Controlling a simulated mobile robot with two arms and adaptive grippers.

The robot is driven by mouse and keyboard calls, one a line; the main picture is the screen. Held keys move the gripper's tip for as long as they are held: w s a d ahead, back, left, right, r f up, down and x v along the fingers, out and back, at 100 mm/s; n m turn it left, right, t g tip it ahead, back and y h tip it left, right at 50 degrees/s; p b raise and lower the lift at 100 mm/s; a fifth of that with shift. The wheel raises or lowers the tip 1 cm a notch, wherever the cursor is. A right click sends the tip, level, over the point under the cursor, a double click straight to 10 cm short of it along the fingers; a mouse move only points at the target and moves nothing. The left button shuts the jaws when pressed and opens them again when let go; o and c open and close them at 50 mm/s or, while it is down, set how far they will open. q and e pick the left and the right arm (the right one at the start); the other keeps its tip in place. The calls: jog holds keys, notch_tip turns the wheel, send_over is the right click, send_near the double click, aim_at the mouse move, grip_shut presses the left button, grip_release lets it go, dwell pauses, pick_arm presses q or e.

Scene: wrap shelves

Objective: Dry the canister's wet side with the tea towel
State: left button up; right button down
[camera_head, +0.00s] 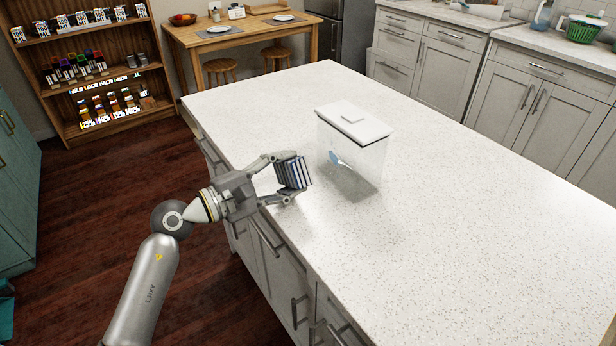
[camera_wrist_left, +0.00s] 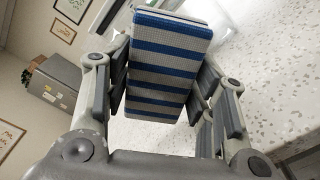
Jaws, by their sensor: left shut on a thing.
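A clear canister (camera_head: 350,158) with a white lid (camera_head: 353,121) stands upright on the speckled white counter. A light blue patch (camera_head: 336,158) shows on its side toward my left gripper. My left gripper (camera_head: 290,180) is shut on the folded tea towel (camera_head: 299,173), at the counter's near edge, to the left of the canister and apart from it. In the left wrist view the towel (camera_wrist_left: 168,68) is blue and white striped, between the fingers of my left gripper (camera_wrist_left: 165,90). My right gripper is in neither view.
The counter (camera_head: 450,210) is bare to the right of and behind the canister. Drawer handles (camera_head: 268,235) line its near side. A wooden shelf (camera_head: 90,65) with small goods and a dining table (camera_head: 245,32) stand at the back left. Grey cabinets (camera_head: 450,70) are at the back right.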

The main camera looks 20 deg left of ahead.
aim_at(330, 155)
pick_arm(q)
jog(key=shift+w+d+r+p, duration=0.1)
jog(key=shift+w+d+p, duration=0.05)
jog(key=shift+w+p, duration=0.2)
jog(key=shift+p+x, duration=0.6)
jog(key=shift+x, duration=1.8)
jog(key=shift+d, duration=0.1)
jog(key=shift+w+d, duration=0.1)
jog(key=shift+w, duration=0.05)
jog(key=shift+x, duration=0.8)
jog(key=shift+w+d, duration=0.3)
jog(key=shift+w, duration=0.1)
jog(key=shift+b+x, duration=0.35)
jog(key=shift+x, duration=0.45)
